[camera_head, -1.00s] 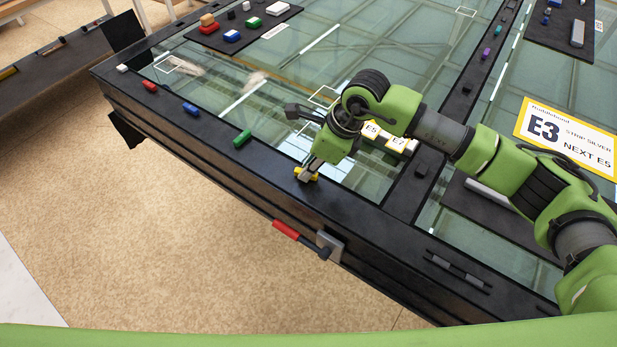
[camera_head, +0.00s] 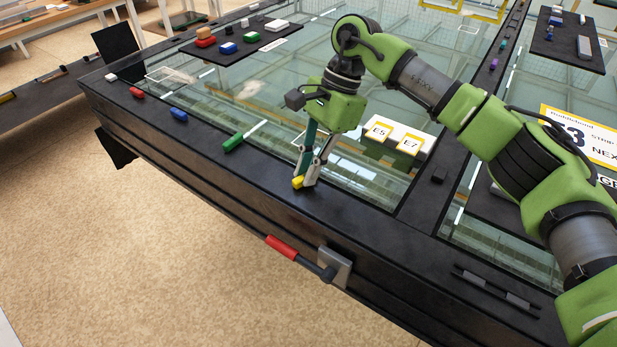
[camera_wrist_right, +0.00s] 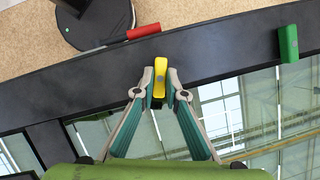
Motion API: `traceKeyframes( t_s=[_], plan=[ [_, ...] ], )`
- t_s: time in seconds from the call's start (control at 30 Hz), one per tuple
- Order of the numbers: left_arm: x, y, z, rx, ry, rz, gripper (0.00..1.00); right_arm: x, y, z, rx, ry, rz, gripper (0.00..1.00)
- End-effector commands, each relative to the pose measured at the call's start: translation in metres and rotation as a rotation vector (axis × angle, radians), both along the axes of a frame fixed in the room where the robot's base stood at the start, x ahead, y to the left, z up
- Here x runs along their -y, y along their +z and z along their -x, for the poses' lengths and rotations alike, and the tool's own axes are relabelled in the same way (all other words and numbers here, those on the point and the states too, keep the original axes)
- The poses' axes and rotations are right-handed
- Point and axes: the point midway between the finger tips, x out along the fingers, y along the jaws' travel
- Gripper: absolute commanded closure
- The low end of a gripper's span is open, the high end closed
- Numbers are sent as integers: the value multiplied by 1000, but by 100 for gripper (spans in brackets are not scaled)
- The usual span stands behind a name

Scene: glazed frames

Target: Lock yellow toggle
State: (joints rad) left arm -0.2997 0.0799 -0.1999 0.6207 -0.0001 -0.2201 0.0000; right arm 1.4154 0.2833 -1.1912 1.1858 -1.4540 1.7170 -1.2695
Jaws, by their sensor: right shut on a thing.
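The yellow toggle (camera_head: 298,182) stands on the black frame edge of the glazed table. My right gripper (camera_head: 308,180) is down at it, with its fingertips on either side. In the right wrist view the yellow toggle (camera_wrist_right: 160,76) lies between the two fingertips of my right gripper (camera_wrist_right: 160,95), pointing away toward the frame's outer edge. The gripper is shut on it. The toggle's base is partly hidden by the fingers. My left gripper is not in view.
Green (camera_head: 233,142), blue (camera_head: 178,114) and red (camera_head: 137,92) toggles sit along the same black frame. A red-handled lever (camera_head: 283,247) sticks out from the frame's side below. Labels E5 (camera_head: 378,131) and E7 (camera_head: 409,146) stand behind the gripper.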

Motion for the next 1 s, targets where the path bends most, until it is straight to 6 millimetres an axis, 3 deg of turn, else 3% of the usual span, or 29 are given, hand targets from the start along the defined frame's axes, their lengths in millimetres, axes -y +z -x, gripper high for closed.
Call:
traceKeyframes(
  t_s=[0.5,1.0],
  plan=[
    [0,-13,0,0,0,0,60,-2,1,-3,5,312,0,100],
    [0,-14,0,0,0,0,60,-1,1,-3,6,360,0,100]
  ],
)
